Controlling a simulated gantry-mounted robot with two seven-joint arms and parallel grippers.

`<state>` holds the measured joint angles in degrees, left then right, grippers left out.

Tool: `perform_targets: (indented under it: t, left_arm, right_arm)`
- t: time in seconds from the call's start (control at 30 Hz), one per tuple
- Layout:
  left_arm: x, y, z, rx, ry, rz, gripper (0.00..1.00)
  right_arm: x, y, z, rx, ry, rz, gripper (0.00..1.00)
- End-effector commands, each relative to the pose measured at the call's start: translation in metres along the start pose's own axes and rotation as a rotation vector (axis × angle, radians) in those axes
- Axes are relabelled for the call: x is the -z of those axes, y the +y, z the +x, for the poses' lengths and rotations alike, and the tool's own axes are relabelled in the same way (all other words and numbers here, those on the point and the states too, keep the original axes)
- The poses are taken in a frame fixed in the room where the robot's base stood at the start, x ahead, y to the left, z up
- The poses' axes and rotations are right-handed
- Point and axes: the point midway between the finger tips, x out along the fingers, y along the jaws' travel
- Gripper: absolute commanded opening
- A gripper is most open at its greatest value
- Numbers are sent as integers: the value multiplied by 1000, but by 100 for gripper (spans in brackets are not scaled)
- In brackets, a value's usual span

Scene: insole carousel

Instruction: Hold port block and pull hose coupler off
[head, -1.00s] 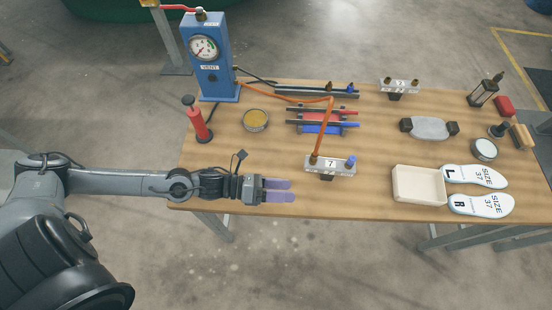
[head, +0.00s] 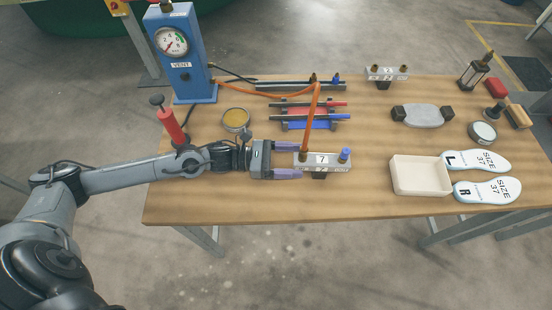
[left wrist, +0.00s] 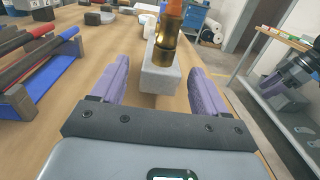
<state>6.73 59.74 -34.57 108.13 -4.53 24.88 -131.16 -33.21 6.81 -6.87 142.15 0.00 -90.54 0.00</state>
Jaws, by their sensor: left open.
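The port block (head: 331,166), a light grey block labelled 7, stands near the table's front edge. The orange hose (head: 317,105) runs down to a brass hose coupler (head: 304,145) on the block's left end. A blue fitting (head: 344,155) stands on its right end. My left gripper (head: 287,160) is open, its purple fingers at the block's left end. In the left wrist view the block (left wrist: 160,82) lies between the open fingers (left wrist: 155,84), with gaps visible; the brass coupler (left wrist: 163,45) rises from it. My right gripper is not in the head view.
A blue gauge pump (head: 183,60) stands at the back left, with a red hand pump (head: 170,125) and a round tin (head: 235,120) nearby. A rack of red and blue bars (head: 310,124) lies behind the block. A cream tray (head: 420,191) and two insoles (head: 486,189) lie to the right.

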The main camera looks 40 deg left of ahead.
Motion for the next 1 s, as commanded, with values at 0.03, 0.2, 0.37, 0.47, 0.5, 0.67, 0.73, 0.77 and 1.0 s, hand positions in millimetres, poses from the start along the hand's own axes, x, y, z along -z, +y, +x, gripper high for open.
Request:
perform_targets:
  t: [0.03,0.2,0.37,0.47,0.5,0.67,0.73,0.77,1.0]
  left_arm:
    - [-1,0,8,2,-4,1,74]
    - [0,0,27,1,-2,-1,74]
    - [0,0,37,1,0,-1,74]
    - [0,-1,40,2,1,-1,74]
    - [0,-1,40,2,1,-1,74]
    - [0,-1,40,2,2,-1,74]
    - [0,-1,40,2,2,-1,74]
    - [0,-1,40,2,1,-1,70]
    - [0,-1,40,2,1,-1,33]
  right_arm:
    - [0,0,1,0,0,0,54]
    - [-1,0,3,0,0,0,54]
    - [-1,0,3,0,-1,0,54]
    - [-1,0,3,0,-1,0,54]
    - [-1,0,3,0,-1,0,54]
    - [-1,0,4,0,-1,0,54]
    - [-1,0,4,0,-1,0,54]
    - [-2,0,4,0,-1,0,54]
    - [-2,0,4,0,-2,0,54]
